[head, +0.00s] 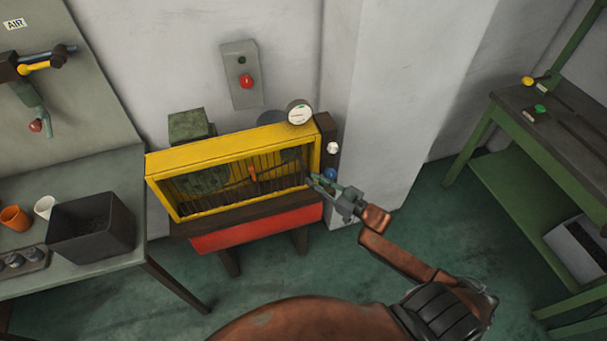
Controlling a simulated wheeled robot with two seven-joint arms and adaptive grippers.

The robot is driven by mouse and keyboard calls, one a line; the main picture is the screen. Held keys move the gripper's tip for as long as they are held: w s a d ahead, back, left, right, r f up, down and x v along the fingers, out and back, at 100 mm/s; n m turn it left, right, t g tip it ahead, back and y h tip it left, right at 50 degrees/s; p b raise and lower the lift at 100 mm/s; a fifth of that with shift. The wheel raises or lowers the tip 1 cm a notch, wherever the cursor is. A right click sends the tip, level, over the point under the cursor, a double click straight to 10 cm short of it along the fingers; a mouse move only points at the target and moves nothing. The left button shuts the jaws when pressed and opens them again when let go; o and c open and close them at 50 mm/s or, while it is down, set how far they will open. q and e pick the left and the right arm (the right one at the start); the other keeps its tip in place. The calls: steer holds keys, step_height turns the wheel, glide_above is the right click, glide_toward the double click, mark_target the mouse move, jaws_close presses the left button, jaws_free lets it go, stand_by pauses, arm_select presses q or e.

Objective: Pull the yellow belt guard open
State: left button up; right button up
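The yellow belt guard (232,150) is a box-like yellow frame with thin dark vertical bars across its front. It sits on the machine in the middle of the head view and appears closed. Dark pulley-like parts and a small orange piece (253,173) show behind the bars. My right gripper (315,182) is at the guard's right front edge, its fingertips pointing left at the frame. Whether it touches the guard, and how far its fingers are apart, I cannot tell. My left gripper is out of view.
A dark post with a white knob (333,148) and a blue knob (330,174) stands right of the guard. A round gauge (299,112) sits above. A red panel (255,229) lies below. A bench with a black bin (92,238) is left; a green table (545,120) is right.

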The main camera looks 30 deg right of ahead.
mark_target(303, 183)
steer(key=x, duration=0.5)
steer(key=shift+w+a+f, duration=0.1)
steer(key=shift+w, duration=0.1)
steer(key=shift+c, duration=0.4)
jaws_close()
